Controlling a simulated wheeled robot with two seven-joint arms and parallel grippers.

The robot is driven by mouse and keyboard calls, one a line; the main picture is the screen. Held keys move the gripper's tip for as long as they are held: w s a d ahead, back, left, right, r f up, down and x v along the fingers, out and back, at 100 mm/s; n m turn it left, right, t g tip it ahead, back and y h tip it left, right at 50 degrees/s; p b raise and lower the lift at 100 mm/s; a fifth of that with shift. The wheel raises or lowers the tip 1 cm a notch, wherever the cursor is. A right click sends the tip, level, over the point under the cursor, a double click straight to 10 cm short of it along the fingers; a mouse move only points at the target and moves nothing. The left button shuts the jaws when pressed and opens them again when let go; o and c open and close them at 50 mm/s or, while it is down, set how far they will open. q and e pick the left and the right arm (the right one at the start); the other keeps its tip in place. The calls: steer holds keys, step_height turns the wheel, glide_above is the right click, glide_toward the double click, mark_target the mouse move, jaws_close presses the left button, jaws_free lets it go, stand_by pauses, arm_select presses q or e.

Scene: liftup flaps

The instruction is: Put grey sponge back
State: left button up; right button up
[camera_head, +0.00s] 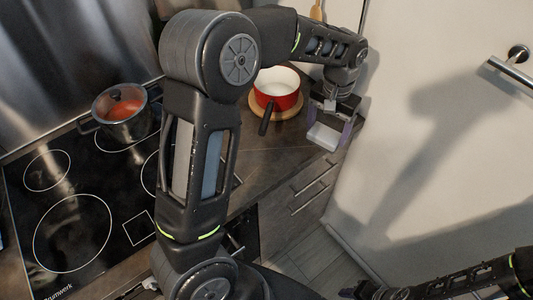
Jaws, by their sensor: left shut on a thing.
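My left gripper (329,128) hangs over the counter's right end, just right of the red pot. It is shut on a light grey block, the grey sponge (323,137), held between its fingers. Whether the sponge touches the counter I cannot tell. My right gripper (372,290) is low at the bottom right edge, partly cut off, and its jaws are too dark to read.
A red pot (283,97) with a dark handle stands on a round wooden board (262,112). A lidded pot (121,112) stands on the black hob (80,190). Drawers (300,200) are below the counter. A pale panel with a metal handle (512,70) is at right.

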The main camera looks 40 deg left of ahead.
arm_select(q)
steer(key=shift+s+d+f+m, duration=0.15)
steer(key=shift+s+m, duration=0.1)
steer(key=shift+m, duration=0.15)
steer(key=s+d+f+m+b, duration=0.1)
steer(key=s+d+m+b, duration=0.1)
steer(key=s+m+b, duration=0.2)
steer(key=s+d+f+m+b, duration=0.1)
steer(key=s+d+m+b, duration=0.2)
steer(key=s+m, duration=0.8)
steer(key=m, duration=0.5)
steer(key=shift+s+d+m+b, duration=0.15)
steer(key=shift+m+b, duration=0.15)
steer(key=shift+b, duration=0.05)
steer(key=shift+f, duration=0.1)
steer(key=w+a+p, duration=0.1)
steer(key=a, duration=0.4)
steer(key=w+a+p, duration=0.1)
steer(key=w+a, duration=0.1)
steer(key=a, duration=0.3)
steer(key=w+a+p, duration=0.1)
steer(key=a, duration=0.4)
steer(key=shift+w+a, duration=0.4)
